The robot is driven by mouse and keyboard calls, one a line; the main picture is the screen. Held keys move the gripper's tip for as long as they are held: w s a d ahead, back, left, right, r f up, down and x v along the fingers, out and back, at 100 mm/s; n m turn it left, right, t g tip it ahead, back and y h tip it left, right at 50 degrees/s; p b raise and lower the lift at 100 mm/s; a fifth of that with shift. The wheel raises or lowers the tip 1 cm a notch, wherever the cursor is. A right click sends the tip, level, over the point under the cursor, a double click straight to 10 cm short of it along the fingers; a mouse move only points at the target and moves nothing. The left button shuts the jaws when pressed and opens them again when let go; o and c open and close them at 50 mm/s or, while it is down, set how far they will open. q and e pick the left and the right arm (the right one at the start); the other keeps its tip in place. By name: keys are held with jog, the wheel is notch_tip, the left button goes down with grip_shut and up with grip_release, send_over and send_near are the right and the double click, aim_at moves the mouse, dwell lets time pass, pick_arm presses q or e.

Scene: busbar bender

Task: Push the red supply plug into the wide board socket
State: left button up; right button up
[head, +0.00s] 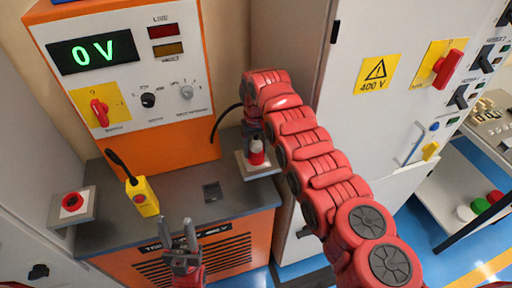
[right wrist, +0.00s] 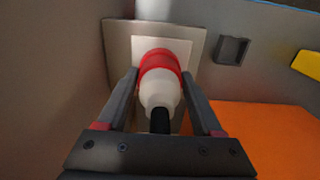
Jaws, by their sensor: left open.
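The red supply plug (head: 257,149) has a red collar, a white body and a black cable. It stands at the square plate of the wide board socket (head: 244,170) in the head view. In the right wrist view the plug (right wrist: 161,88) is over the white middle of the socket plate (right wrist: 118,42); how deep it sits is hidden. My right gripper (right wrist: 160,78) has a finger on each side of the plug, shut on it at the red collar. My left gripper (head: 176,226) is open and empty near the front of the grey bench top, away from the plug.
A dark square recess (head: 212,192) lies in the bench top. A yellow box with a red button (head: 142,196) stands left of it. The orange panel (head: 131,70) reads 0 V. A grey cabinet (head: 385,120) stands right, close to my right arm.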

jog(key=o, duration=0.4)
jog(key=shift+r, duration=0.2)
notch_tip(320, 180, up, 8)
jog(key=shift+a+f+b, duration=0.1)
jog(key=shift+f+b, duration=0.05)
jog(key=shift+b, duration=0.95)
notch_tip(320, 180, up, 9)
jog(key=p, duration=0.7)
jog(key=shift+f, duration=0.2)
jog(key=shift+d+r+p, duration=0.2)
jog(key=shift+r+p, duration=0.05)
jog(key=shift+p, duration=0.15)
jog(key=shift+a+r, duration=0.1)
